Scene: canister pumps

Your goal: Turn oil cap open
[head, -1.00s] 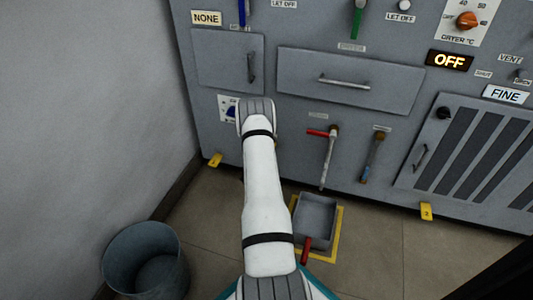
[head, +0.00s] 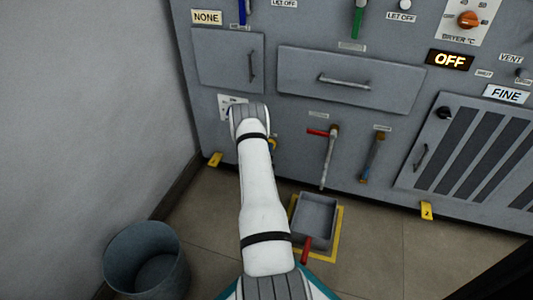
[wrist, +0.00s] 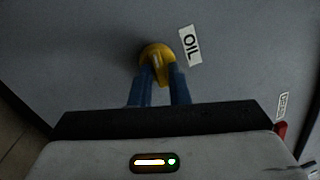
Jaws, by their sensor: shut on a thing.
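The oil cap (wrist: 152,50) is yellow and round with a raised grip, on the grey panel beside a white "OIL" label (wrist: 190,45). My gripper (wrist: 161,72) has two blue fingers, one on each side of the cap's grip, shut on it. In the head view a small part of the yellow cap (head: 274,144) shows just right of my white arm. My fingers are hidden behind the arm there.
A red-handled lever (head: 328,155) and a brown-and-blue lever (head: 372,158) are on the panel to the right. A grey tray (head: 316,220) lies on the floor below. A bucket (head: 147,262) stands at lower left, near the wall.

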